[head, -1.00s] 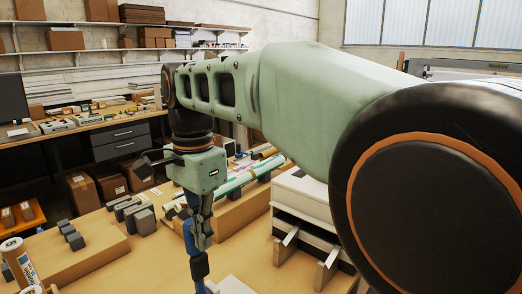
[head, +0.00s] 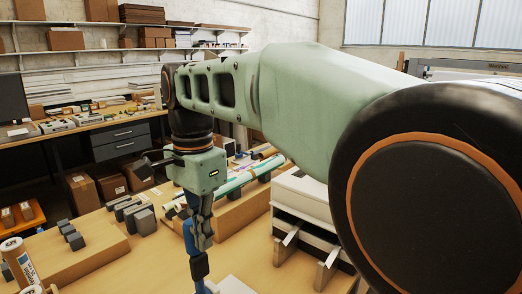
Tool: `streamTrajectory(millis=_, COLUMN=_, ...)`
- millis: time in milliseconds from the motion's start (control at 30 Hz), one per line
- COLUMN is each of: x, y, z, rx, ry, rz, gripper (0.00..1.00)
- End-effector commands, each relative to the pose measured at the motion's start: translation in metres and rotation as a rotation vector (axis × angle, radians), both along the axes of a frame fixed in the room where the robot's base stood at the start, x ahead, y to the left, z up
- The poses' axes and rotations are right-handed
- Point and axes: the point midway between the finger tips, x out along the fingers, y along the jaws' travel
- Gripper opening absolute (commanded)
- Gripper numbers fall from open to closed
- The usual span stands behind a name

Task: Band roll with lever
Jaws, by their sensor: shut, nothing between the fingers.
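My gripper (head: 200,264) points down over the wooden table, at the lower middle of the head view. Its fingers look closed together with nothing seen between them. The fingertips are low in the picture, close to a pale blue-white thing at the bottom edge that I cannot make out. Long white and green rolls (head: 240,180) lie behind my gripper on a cardboard-coloured block, held by dark supports. Another roll with a printed label (head: 18,262) stands tilted at the lower left. I cannot tell which part is the lever.
Grey blocks (head: 143,219) stand on the table left of my gripper. A low brown box (head: 85,255) with small dark blocks is at the left. A white machine with metal brackets (head: 288,243) stands at the right. Bare table (head: 250,262) shows between.

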Motion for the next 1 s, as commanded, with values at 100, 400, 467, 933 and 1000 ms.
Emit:
streamTrajectory(millis=100, x=0.0, y=0.0, z=0.0, rx=0.001, ry=-0.001, rz=0.0, gripper=0.0)
streamTrajectory(millis=400, x=0.001, y=0.001, z=0.001, rx=0.0, ry=0.0, rz=0.0, gripper=0.0)
streamTrajectory(millis=467, x=0.003, y=0.003, z=0.002, rx=0.0, ry=0.0, rz=0.001, gripper=0.0)
streamTrajectory(millis=933, x=0.022, y=0.026, z=0.002, rx=0.001, ry=-0.001, rz=0.0, gripper=0.0)
streamTrajectory(millis=1000, x=0.023, y=0.027, z=0.001, rx=0.001, ry=-0.001, rz=0.0, gripper=0.0)
